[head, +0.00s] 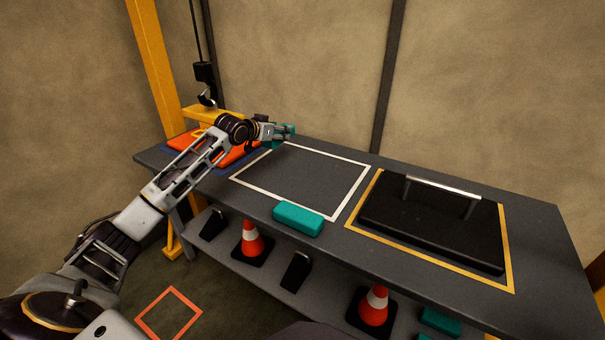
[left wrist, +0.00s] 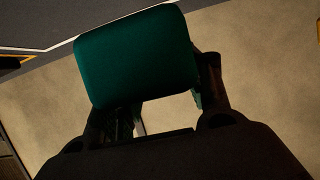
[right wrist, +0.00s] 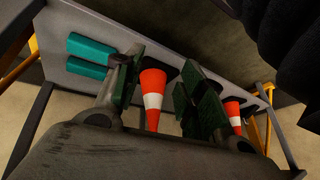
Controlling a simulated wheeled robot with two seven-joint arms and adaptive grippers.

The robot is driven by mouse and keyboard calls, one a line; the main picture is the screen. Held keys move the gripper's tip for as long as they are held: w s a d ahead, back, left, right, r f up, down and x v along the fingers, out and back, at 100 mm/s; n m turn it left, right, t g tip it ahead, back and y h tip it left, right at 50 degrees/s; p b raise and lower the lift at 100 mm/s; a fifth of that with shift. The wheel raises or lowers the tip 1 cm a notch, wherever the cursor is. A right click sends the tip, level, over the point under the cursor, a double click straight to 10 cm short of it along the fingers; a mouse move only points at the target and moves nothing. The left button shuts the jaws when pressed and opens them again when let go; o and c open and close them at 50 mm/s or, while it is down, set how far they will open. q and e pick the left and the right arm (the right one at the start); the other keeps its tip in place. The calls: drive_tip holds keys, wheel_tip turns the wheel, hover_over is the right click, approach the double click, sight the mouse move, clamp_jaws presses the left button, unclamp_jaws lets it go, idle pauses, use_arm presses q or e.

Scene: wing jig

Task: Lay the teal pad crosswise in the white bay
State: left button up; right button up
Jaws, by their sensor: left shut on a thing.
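My left gripper (head: 280,133) is shut on a teal pad (left wrist: 135,55), which fills much of the left wrist view. In the head view it is over the far left corner of the white bay (head: 352,191), near the table's back edge; the pad's height above the table is hard to tell. The white bay is a white outline on the grey table, and its inside looks empty. A second teal pad (head: 298,219) lies at the table's front edge, against the bay's front line. My right gripper (right wrist: 160,85) is open and empty, seen only in the right wrist view.
A black plate with a bar handle (head: 435,220) lies in a yellow outline on the right. Orange pieces (head: 190,145) lie at the table's left end, near a hook (head: 207,98). The lower shelf holds cones (head: 250,242), black blocks and more teal pads (right wrist: 90,48).

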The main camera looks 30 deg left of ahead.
use_arm(q)
drive_tip(key=shift+f, duration=0.1)
idle(0.4)
drive_tip(key=shift+f+b, duration=1.25)
drive_tip(key=shift+f, duration=1.8)
use_arm(e)
drive_tip(key=shift+t+y, duration=0.4)
drive_tip(key=shift+t, duration=0.1)
drive_tip(key=f, duration=0.2)
drive_tip(key=a+f, duration=0.1)
drive_tip(key=f, duration=0.2)
drive_tip(key=shift+w+a, duration=0.15)
drive_tip(key=shift+w, duration=0.05)
use_arm(q)
drive_tip(key=shift+f, duration=0.4)
drive_tip(key=shift+f+b, duration=0.55)
drive_tip(key=shift+f, duration=0.95)
use_arm(e)
drive_tip(key=f, duration=0.3)
drive_tip(key=shift+a+f+m+t, duration=0.15)
drive_tip(key=shift+a+m+t, duration=0.15)
drive_tip(key=shift+m, duration=0.1)
